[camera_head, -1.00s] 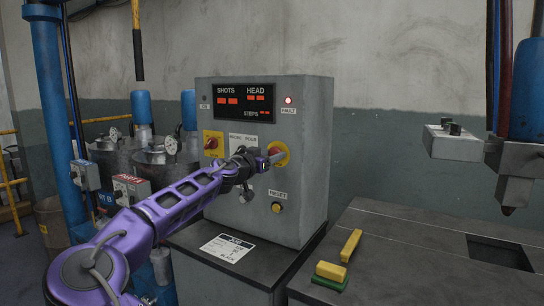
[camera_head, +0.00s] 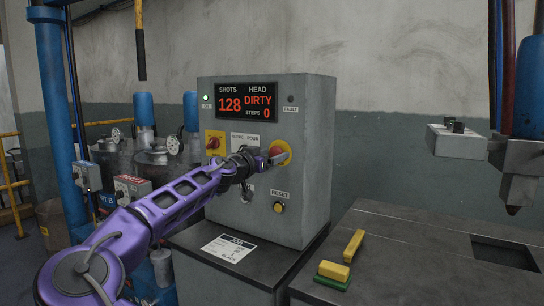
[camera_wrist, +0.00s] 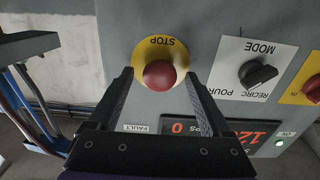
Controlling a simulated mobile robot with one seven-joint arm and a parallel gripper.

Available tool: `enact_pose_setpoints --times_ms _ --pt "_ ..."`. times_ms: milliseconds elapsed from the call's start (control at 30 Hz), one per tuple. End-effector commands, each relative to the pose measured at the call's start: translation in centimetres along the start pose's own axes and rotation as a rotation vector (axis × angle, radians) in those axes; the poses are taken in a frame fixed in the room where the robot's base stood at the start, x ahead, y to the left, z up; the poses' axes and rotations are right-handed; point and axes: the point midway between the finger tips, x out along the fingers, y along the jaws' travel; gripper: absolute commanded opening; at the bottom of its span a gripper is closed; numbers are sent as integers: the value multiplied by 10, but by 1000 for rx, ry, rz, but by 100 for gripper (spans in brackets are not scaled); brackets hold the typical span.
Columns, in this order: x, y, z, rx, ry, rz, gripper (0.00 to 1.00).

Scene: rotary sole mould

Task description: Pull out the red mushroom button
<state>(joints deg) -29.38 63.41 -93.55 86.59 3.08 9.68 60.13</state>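The red mushroom button (camera_wrist: 159,75) sits on a round yellow STOP plate (camera_wrist: 160,50) on the grey control cabinet. In the head view the button (camera_head: 276,152) is partly hidden by my gripper (camera_head: 268,159). In the wrist view, which shows the panel upside down, my gripper's fingers (camera_wrist: 158,78) stand one on each side of the button. A narrow gap shows between each finger and the button, so the gripper looks open around it. The display (camera_head: 247,101) reads 128, DIRTY and steps 0. The ON lamp (camera_head: 206,98) is lit and the FAULT lamp (camera_head: 291,98) is dark.
The mode knob (camera_wrist: 257,75) is close beside the fingers. The yellow-backed rotary switch (camera_head: 214,143) and RESET button (camera_head: 279,207) are on the same panel. A dark bench (camera_head: 420,240) with yellow blocks stands at the right; blue pipework is at the left.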

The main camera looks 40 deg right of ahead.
Motion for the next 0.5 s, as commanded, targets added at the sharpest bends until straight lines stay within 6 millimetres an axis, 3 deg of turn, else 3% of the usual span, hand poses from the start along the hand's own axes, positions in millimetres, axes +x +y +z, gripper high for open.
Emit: enact_pose_setpoints --times_ms 267,500 --pt "-4 -1 0 0 1 -1 83" --pt "-40 -2 0 0 1 -4 83"
